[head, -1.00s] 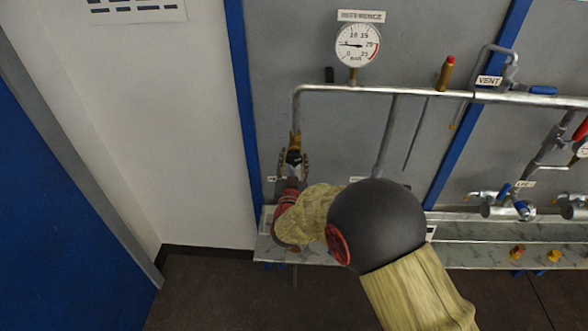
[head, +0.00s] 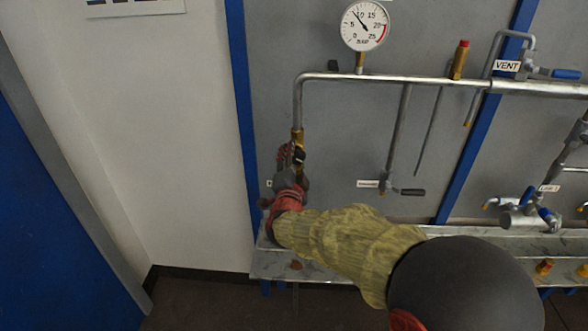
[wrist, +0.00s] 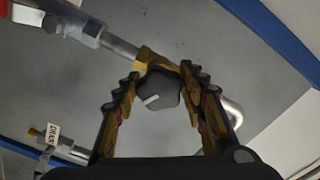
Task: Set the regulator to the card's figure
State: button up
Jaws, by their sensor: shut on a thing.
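The regulator has a brass body (head: 297,136) at the lower end of the left vertical pipe. Its black knob (wrist: 158,92) with a white mark sits between the fingers in the wrist view. My gripper (wrist: 163,75) is shut on the knob, one finger on each side. In the head view my gripper (head: 293,155) is just below the brass body and hides most of the knob. The round gauge (head: 364,26) above the pipe has its needle up and left, between 5 and 10, nearer 10. A white sheet (head: 135,8) on the left wall is cut off; no figure is readable.
A horizontal pipe (head: 420,82) crosses the panel, with a brass, red-capped fitting (head: 460,60) and a blue-handled VENT valve (head: 560,73). A dark-handled valve (head: 408,191) is right of my gripper. A narrow shelf (head: 300,265) runs below.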

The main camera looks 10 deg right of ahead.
jog(key=shift+f+m+b, duration=0.15)
jog(key=shift+m+b, duration=0.65)
jog(key=shift+b, duration=0.2)
jog(key=o, duration=1.1)
jog(key=shift+c, duration=0.2)
jog(key=shift+o, duration=0.5)
jog(key=v, duration=1.2)
